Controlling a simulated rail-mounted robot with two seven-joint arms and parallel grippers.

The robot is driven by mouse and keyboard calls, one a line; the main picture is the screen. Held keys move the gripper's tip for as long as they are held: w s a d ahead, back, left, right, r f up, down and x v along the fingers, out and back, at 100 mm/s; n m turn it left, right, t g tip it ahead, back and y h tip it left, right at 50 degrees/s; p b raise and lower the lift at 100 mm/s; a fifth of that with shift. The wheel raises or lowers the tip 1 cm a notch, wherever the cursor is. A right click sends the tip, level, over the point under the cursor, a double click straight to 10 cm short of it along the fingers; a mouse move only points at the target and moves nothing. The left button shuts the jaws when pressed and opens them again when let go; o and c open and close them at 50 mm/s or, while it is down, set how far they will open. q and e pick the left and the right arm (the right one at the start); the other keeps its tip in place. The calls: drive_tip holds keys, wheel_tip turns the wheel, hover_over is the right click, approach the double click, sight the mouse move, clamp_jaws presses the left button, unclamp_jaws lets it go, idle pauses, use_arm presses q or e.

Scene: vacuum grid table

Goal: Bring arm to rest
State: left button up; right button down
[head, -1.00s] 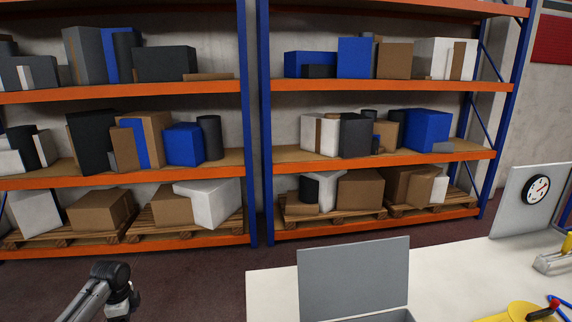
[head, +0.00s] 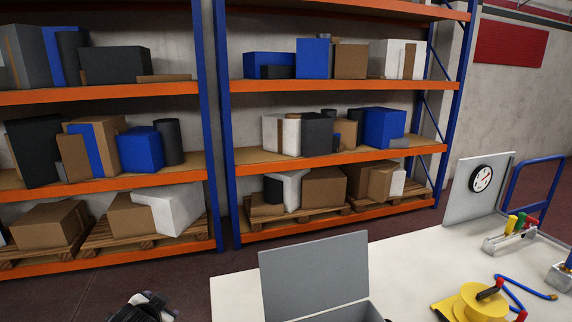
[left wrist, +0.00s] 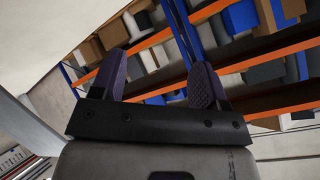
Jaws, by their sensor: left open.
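My left arm shows only as a small dark and white part at the bottom left of the head view, beside the white table (head: 235,290). My left gripper (left wrist: 155,85) fills the lower middle of the left wrist view. Its two dark fingers stand well apart with nothing between them. Beyond them are the shelves, seen tilted. My right gripper is in neither view.
A grey open-lidded box (head: 315,280) stands on the table's near left. A yellow round device (head: 470,305) with a blue hose and a gauge panel (head: 465,190) are to the right. Loaded orange shelves (head: 340,160) stand behind. Floor left of the table is clear.

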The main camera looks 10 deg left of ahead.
use_arm(q)
drive_tip(key=s+d+f+h, duration=0.2)
drive_tip(key=s+d+f, duration=0.35)
drive_tip(key=s, duration=0.25)
drive_tip(key=s+d+f+h, duration=0.1)
drive_tip(key=s+d+f, duration=0.3)
drive_tip(key=s+d, duration=0.3)
drive_tip(key=s+d+f+n+g+h, duration=0.1)
drive_tip(key=s+d+f+g, duration=0.15)
drive_tip(key=s+f, duration=0.6)
drive_tip(key=s+d+f+g+h, duration=0.15)
drive_tip(key=s+f+g, duration=0.35)
drive_tip(key=s, duration=0.6)
wheel_tip(320, 180, up, 34)
drive_tip(key=t+p, duration=0.1)
drive_tip(key=p, duration=3.4)
drive_tip(key=shift+s+r+y, duration=0.15)
drive_tip(key=shift+s+y, duration=0.2)
drive_tip(key=shift+y, duration=0.1)
drive_tip(key=shift+d+t, duration=0.1)
drive_tip(key=shift+t, duration=0.15)
